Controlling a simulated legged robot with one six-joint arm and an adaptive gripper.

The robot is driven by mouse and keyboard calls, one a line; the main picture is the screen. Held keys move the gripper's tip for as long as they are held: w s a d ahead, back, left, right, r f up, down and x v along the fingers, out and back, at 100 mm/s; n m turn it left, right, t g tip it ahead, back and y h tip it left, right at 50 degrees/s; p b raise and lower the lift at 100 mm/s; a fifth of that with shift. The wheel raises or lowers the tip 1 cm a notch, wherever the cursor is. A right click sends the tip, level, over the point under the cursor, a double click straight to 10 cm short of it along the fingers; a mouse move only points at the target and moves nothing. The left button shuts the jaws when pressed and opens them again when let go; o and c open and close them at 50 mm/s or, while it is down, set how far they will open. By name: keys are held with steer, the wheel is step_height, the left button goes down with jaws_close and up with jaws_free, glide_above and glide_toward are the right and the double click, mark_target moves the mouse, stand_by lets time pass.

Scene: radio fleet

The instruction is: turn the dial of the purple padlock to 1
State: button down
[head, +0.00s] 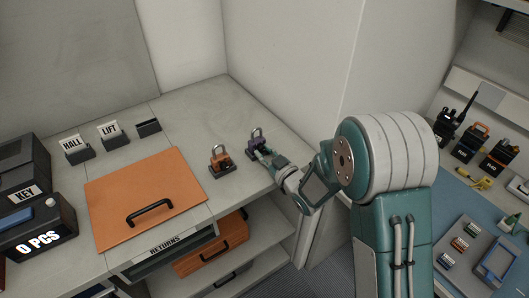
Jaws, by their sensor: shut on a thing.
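The purple padlock (257,137) stands upright on a dark base on the grey counter, close to its right edge. Its grey shackle points up. My gripper (262,154) reaches in from the right and is shut on the front of the purple padlock, at its dial. The fingers cover the dial, so its number cannot be read. An orange padlock (220,161) stands on its own dark base just left of the purple one, apart from my gripper.
An orange panel (146,197) with a black handle lies on the counter. Signs HALL (74,148) and LIFT (110,133) stand behind it. A box reading "0 PCS" (37,234) is at left. Radios (457,127) and a blue mat (451,203) are at right. A wall rises behind the padlocks.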

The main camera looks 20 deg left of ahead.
steer(key=shift+c, duration=2.3)
jaws_free()
steer(key=v, duration=1.2)
steer(key=shift+w+a, duration=0.1)
